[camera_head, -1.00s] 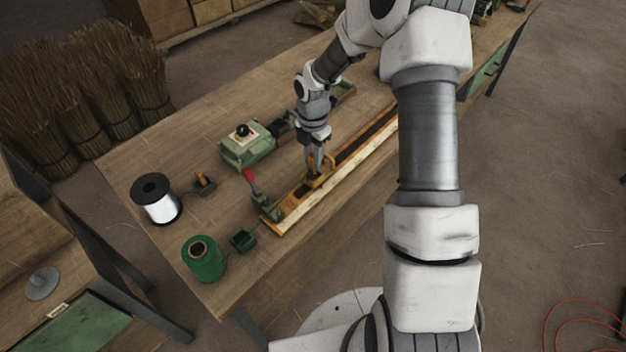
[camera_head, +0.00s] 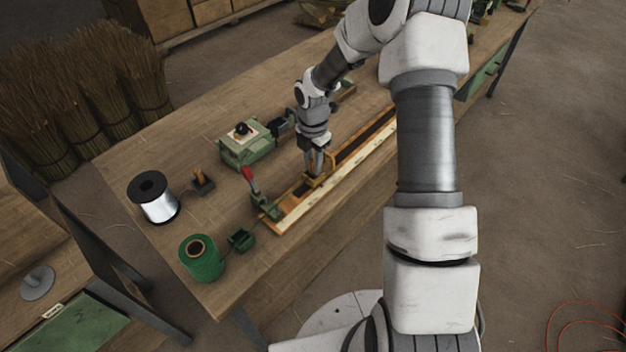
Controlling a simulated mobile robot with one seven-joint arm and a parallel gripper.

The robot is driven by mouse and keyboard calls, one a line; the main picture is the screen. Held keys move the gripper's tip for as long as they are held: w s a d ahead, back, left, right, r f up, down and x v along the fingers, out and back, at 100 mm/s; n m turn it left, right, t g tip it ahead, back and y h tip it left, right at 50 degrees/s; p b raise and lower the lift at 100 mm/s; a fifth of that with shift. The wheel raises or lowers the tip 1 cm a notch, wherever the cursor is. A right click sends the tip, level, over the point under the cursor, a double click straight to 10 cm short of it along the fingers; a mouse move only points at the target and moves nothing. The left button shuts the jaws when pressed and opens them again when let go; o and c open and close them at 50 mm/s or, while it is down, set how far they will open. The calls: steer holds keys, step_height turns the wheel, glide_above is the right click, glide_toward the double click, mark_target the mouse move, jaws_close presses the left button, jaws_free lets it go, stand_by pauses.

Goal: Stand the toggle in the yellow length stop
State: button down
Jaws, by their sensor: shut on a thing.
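My gripper (camera_head: 317,162) points down at the yellow length stop (camera_head: 312,181), which stands across the long wooden rail (camera_head: 288,222) on the bench. The fingertips are at the upper part of the stop. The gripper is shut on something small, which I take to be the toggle. The toggle itself is too small and too hidden by the fingers and the stop to make out, so I cannot tell whether it is upright or touching the stop.
A green clamp with a red handle (camera_head: 250,177) sits at the rail's near end. A green machine box (camera_head: 247,145) stands left of my gripper. A wire spool (camera_head: 154,198), green twine spool (camera_head: 201,258) and small green cup (camera_head: 241,240) stand on the bench (camera_head: 150,150).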

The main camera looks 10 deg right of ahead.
steer(key=shift+f, duration=0.3)
steer(key=c, duration=0.6)
jaws_free()
steer(key=shift+r, duration=0.1)
steer(key=shift+r+p, duration=0.5)
steer(key=shift+r, duration=8.2)
